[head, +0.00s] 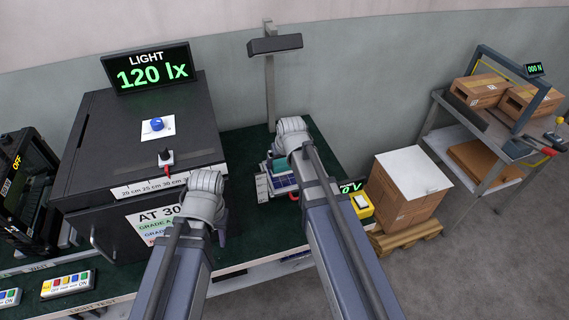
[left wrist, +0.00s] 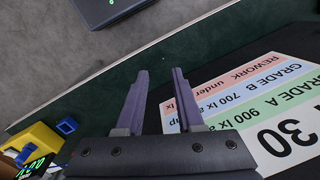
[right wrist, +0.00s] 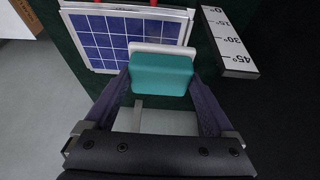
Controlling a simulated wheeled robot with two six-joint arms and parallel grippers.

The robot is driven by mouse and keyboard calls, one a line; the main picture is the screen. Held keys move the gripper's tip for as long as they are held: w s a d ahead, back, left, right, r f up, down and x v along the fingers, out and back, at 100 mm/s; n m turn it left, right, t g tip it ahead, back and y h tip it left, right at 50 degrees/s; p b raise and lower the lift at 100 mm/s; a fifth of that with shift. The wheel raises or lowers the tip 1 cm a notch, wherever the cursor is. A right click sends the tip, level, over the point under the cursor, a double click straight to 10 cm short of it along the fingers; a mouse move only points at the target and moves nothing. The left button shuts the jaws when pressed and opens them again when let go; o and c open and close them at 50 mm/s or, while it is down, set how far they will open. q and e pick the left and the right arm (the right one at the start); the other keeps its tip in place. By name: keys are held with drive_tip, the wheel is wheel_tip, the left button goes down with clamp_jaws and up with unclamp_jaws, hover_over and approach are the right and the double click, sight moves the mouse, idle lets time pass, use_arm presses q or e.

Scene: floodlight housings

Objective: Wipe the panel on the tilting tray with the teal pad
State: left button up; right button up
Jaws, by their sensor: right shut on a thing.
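The teal pad (right wrist: 162,75) with a pale backing is held between the fingers of my right gripper (right wrist: 163,88), which is shut on it. The blue solar panel (right wrist: 115,38) with a white frame lies just beyond the pad; the pad's far edge overlaps the panel's near right corner in the right wrist view, and contact cannot be told. In the head view the panel (head: 283,177) is largely hidden by my right arm and gripper (head: 285,165). My left gripper (left wrist: 155,85) is open and empty, near the front of the black light box; its fingers are hidden in the head view.
The black light box (head: 140,150), reading 120 lx, stands on the left of the green bench. A yellow switch box (head: 361,205) sits at the bench's right edge. A lamp (head: 274,44) stands behind.

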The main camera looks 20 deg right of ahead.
use_arm(q)
drive_tip(key=shift+f, duration=0.1)
use_arm(e)
drive_tip(key=shift+f, duration=0.1)
